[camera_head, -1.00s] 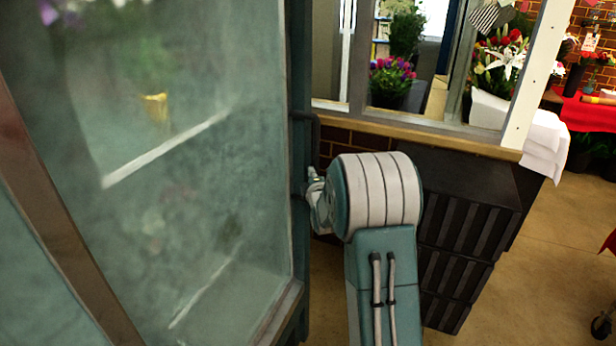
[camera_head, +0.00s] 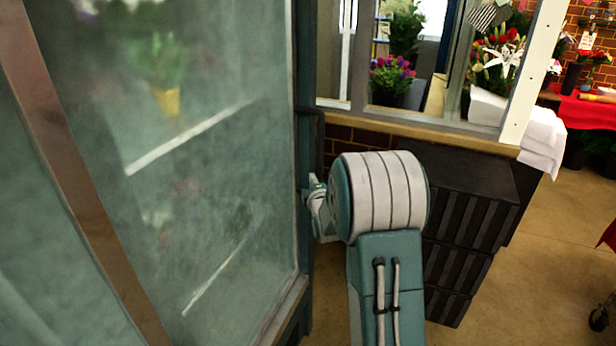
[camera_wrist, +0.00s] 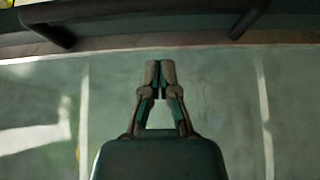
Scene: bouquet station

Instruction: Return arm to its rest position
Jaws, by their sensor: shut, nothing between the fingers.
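My gripper (camera_wrist: 160,78) shows in the wrist view with its two fingertips together, shut and empty. It points toward the frame edge of a glass door, with a dark bar handle (camera_wrist: 150,14) beyond the fingertips. Whether the fingers touch the glass cannot be told. In the head view my arm stands upright in front of the station, and its wrist end is at the right edge of the glass door (camera_head: 190,150). The fingers are hidden in that view.
Black stacked crates (camera_head: 465,225) stand close to the right of my arm. A wooden sill (camera_head: 420,128) runs behind it. A red-covered table (camera_head: 590,113) with flowers is at the back right. Open floor (camera_head: 545,260) lies to the right.

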